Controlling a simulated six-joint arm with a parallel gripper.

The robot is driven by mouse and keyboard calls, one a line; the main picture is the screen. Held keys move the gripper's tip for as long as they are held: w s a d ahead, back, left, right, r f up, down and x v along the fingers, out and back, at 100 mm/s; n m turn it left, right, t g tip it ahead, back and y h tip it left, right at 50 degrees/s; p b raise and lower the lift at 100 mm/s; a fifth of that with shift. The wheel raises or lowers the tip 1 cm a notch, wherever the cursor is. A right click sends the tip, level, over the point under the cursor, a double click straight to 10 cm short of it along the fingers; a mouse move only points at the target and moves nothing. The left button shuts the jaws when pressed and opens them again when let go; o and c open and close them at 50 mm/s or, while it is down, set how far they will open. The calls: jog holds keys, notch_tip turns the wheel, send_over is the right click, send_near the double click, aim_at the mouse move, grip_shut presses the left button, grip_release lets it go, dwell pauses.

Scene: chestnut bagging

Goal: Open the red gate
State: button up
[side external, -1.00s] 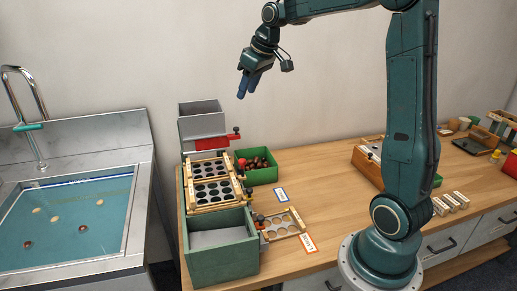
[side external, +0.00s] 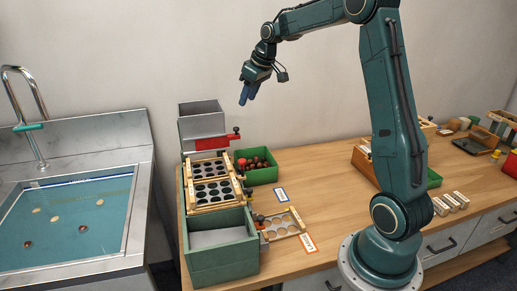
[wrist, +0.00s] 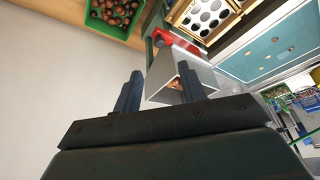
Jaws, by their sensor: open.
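The red gate (side external: 212,144) is a flat red slide at the bottom of the grey hopper (side external: 200,120). In the wrist view the red gate (wrist: 185,47) shows beyond the fingers, beside the grey hopper (wrist: 158,68), which has some brown chestnuts (wrist: 176,84) inside. My gripper (side external: 243,103) is open and empty. It hangs in the air above and slightly right of the gate's knob, touching nothing. Its two blue fingers (wrist: 160,68) stand apart in the wrist view.
A perforated sorting board (side external: 213,182) sits below the gate, with a large green box (side external: 222,256) in front. A green bin of chestnuts (side external: 262,176) stands just right of the gate. A sink (side external: 70,220) is at the left. Open wooden table (side external: 325,175) lies to the right.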

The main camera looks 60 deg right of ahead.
aim_at(237, 128)
jog(key=x, duration=1.1)
jog(key=shift+f, duration=0.25)
grip_shut()
